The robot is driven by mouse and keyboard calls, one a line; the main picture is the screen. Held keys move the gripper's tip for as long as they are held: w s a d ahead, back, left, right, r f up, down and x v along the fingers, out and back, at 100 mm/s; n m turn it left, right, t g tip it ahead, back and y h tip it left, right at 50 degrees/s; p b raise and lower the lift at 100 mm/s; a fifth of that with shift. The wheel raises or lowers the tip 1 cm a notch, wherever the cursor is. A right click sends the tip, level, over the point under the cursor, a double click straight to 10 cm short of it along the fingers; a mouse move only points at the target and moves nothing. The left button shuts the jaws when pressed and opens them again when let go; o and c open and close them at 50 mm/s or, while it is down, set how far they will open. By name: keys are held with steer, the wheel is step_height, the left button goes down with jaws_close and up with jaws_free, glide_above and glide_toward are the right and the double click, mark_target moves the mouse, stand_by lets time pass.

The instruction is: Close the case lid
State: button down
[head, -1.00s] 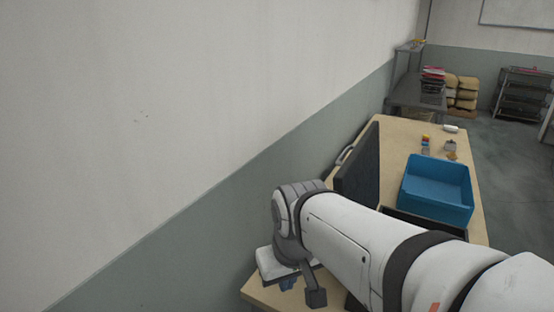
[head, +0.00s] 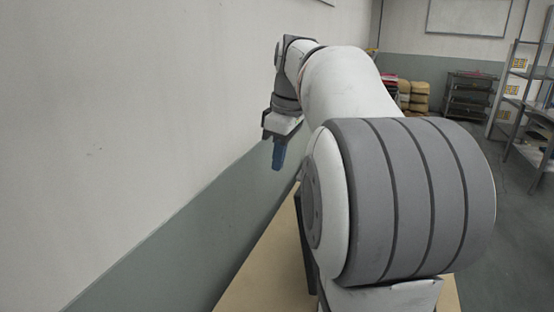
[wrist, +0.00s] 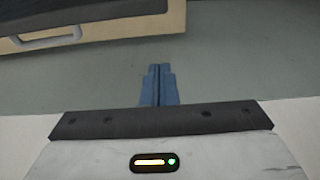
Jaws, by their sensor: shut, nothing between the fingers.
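The case is mostly hidden behind my arm in the head view. A dark strip (head: 305,235) shows beside the arm's left edge and looks like part of the case lid. In the wrist view, a dark panel (wrist: 45,14), apparently the lid, shows at the upper left, with a grey handle (wrist: 45,40) at its near side over the beige table edge. My gripper (head: 278,166) is shut and empty, its blue fingers pointing down near the wall. In the wrist view, the fingertips (wrist: 160,68) are over grey-green background, apart from the panel and handle.
The beige table (head: 265,275) runs along the left wall (head: 120,130); my arm hides most of its top. Stacked sacks (head: 414,98) and shelving (head: 472,98) stand far back. Open floor (head: 520,210) lies to the right.

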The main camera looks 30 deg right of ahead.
step_height(320, 180, down, 7)
steer(key=s+d+p, duration=0.1)
steer(key=s, duration=0.1)
steer(key=shift+d+r, duration=0.15)
steer(key=shift+d, duration=0.25)
steer(key=shift+d, duration=0.1)
